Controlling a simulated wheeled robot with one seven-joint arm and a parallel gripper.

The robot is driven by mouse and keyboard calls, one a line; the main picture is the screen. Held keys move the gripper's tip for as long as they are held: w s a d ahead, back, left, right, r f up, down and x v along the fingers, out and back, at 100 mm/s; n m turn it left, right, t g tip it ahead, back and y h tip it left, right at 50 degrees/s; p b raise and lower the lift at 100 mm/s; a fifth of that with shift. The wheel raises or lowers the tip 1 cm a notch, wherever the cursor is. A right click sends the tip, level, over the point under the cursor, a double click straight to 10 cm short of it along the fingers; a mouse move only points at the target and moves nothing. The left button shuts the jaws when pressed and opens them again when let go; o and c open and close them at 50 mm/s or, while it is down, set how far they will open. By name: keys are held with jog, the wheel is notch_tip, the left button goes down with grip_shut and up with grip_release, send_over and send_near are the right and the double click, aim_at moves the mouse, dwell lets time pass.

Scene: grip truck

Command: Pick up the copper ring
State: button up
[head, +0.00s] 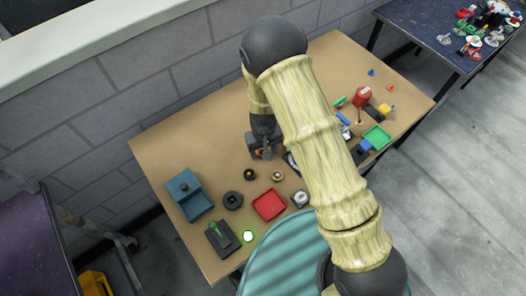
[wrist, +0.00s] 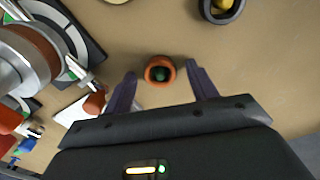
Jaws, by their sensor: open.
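The copper ring (wrist: 151,66) is a small orange-copper ring with a dark green centre, resting on the tan table top in the wrist view. My gripper (wrist: 161,73) is open, with one dark finger to the left of the ring and one to the right. A gap shows between the ring and each finger. I cannot tell how high the fingertips are above the table. In the head view my gripper (head: 263,150) hangs at the table's middle, and only a bit of orange shows by its fingers; the ring is mostly hidden there.
A black ring with a yellow centre (wrist: 208,12) lies beyond, at the upper right. A silver and brown spool (wrist: 35,60) on a dark base stands close on the left. The head view also shows a red tray (head: 269,205), a teal box (head: 184,184) and a green tray (head: 377,137).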

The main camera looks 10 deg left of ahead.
dwell(0.4)
jog(key=c, duration=1.1)
jog(key=shift+o, duration=0.2)
jog(key=shift+r, duration=0.15)
notch_tip(320, 180, up, 10)
jog(key=b, duration=0.1)
